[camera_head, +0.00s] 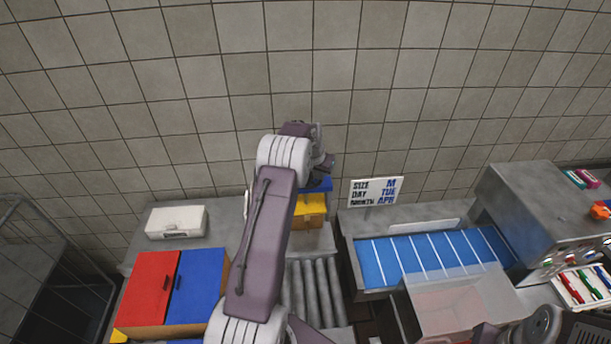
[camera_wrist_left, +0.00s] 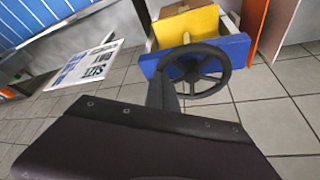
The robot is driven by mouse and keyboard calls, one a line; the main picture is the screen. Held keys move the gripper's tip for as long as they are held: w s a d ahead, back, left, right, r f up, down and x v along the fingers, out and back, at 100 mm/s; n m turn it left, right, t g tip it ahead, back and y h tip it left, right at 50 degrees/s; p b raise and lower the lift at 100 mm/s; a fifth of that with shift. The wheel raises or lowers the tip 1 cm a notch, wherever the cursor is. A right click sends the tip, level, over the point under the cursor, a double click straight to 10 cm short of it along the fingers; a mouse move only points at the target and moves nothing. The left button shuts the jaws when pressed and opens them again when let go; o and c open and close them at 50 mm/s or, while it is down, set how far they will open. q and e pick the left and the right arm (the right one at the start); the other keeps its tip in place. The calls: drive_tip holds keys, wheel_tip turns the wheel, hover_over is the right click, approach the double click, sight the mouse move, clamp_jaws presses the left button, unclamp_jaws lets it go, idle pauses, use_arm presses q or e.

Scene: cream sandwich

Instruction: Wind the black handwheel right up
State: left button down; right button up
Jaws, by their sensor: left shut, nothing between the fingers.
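The black handwheel (camera_wrist_left: 194,72) shows in the left wrist view, with its rim and spokes in front of a blue panel (camera_wrist_left: 230,54) and a yellow block (camera_wrist_left: 190,27). In the head view my left arm and gripper cover that spot, and I cannot make out the wheel there. My left gripper (camera_head: 322,172) is shut and empty, high by the back wall. In the left wrist view its dark fingers (camera_wrist_left: 163,92) stand close to the wheel's left side; I cannot tell whether they touch it. Part of my right arm shows at the lower right; its fingers are not clear.
A sign with size, day and month (camera_head: 375,191) stands right of my left gripper, behind a blue conveyor (camera_head: 425,257). A red lid (camera_head: 149,287) and a blue lid (camera_head: 195,287) lie at the left. A grey machine (camera_head: 535,205) stands at the right.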

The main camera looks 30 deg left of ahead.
use_arm(q)
drive_tip(key=shift+r+p, duration=0.95)
drive_tip(key=shift+r, duration=0.3)
drive_tip(key=shift+s, duration=0.1)
drive_tip(key=s+a+b, duration=0.1)
drive_tip(key=a, duration=0.1)
drive_tip(key=s+a, duration=0.2)
drive_tip(key=a, duration=0.1)
drive_tip(key=s+a+b, duration=0.1)
drive_tip(key=s+a, duration=0.1)
drive_tip(key=shift+s+a+b, duration=0.1)
drive_tip(key=shift+a+b, duration=0.05)
drive_tip(key=shift+b, duration=0.15)
drive_tip(key=shift+f, duration=0.2)
drive_tip(key=shift+f+b, duration=0.95)
drive_tip(key=shift+f, duration=0.15)
drive_tip(key=shift+d, duration=0.2)
